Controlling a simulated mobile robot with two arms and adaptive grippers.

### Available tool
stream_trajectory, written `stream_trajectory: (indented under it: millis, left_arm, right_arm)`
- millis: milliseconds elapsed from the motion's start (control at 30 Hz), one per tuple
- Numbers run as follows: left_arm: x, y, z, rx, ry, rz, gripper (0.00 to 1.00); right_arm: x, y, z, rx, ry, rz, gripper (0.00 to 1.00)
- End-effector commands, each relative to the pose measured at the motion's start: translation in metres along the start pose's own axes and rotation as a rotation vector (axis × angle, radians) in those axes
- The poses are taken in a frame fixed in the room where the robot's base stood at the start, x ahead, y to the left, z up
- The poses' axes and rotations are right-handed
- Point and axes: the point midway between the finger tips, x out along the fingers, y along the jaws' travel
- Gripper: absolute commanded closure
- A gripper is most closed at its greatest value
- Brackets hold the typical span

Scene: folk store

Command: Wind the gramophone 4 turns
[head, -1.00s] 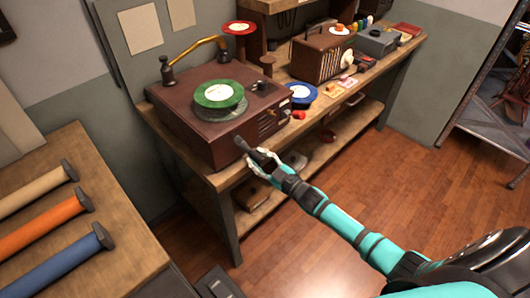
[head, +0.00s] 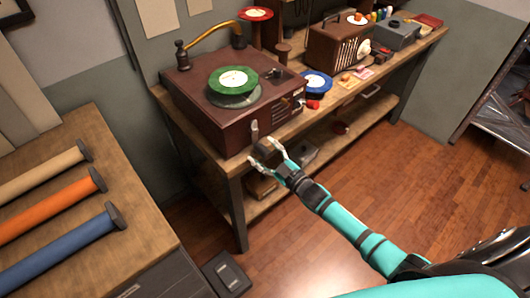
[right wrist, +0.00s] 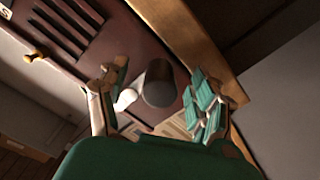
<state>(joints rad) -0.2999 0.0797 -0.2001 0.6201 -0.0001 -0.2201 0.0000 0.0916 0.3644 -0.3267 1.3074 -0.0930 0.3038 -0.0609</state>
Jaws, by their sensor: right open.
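The gramophone (head: 195,100) is a dark red-brown box on the wooden bench, with a green record (head: 232,79) on its turntable and a brass tone arm (head: 212,32). A grey winding crank (head: 254,131) sits on its front side, with a dark handle (head: 263,150) sticking out. My right gripper (head: 266,152) is open, its fingers apart on either side of the handle. In the right wrist view the dark round handle end (right wrist: 159,84) shows between the spread fingertips, with gaps visible on both sides. My left gripper is out of view.
A blue record (head: 315,81), a brown radio (head: 336,45) and a grey box (head: 393,35) stand along the bench (head: 400,50). A nearer table (head: 120,240) on the left holds several cloth rolls.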

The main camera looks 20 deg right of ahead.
Motion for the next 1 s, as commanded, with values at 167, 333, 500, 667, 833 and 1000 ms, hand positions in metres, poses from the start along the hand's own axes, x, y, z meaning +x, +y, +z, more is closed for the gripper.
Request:
stream_trajectory:
  millis: [167,333,500,667,833,1000]
  left_arm:
    - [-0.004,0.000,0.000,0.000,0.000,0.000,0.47]
    - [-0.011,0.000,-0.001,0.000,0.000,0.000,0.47]
    - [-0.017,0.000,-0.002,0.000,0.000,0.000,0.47]
    - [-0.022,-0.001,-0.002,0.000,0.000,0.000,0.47]
    - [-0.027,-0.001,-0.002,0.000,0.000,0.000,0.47]
    - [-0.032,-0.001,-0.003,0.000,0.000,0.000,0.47]
  right_arm:
    - [-0.007,0.001,-0.001,0.000,-0.002,0.000,0.35]
    - [-0.021,0.001,-0.001,-0.001,-0.002,-0.001,0.35]
    - [-0.034,0.001,-0.001,0.000,0.000,0.000,0.35]
    - [-0.047,0.001,-0.001,0.000,-0.002,0.000,0.35]
    - [-0.060,0.001,-0.001,0.001,-0.001,0.000,0.35]
    - [-0.074,0.001,-0.001,0.001,0.000,0.000,0.35]
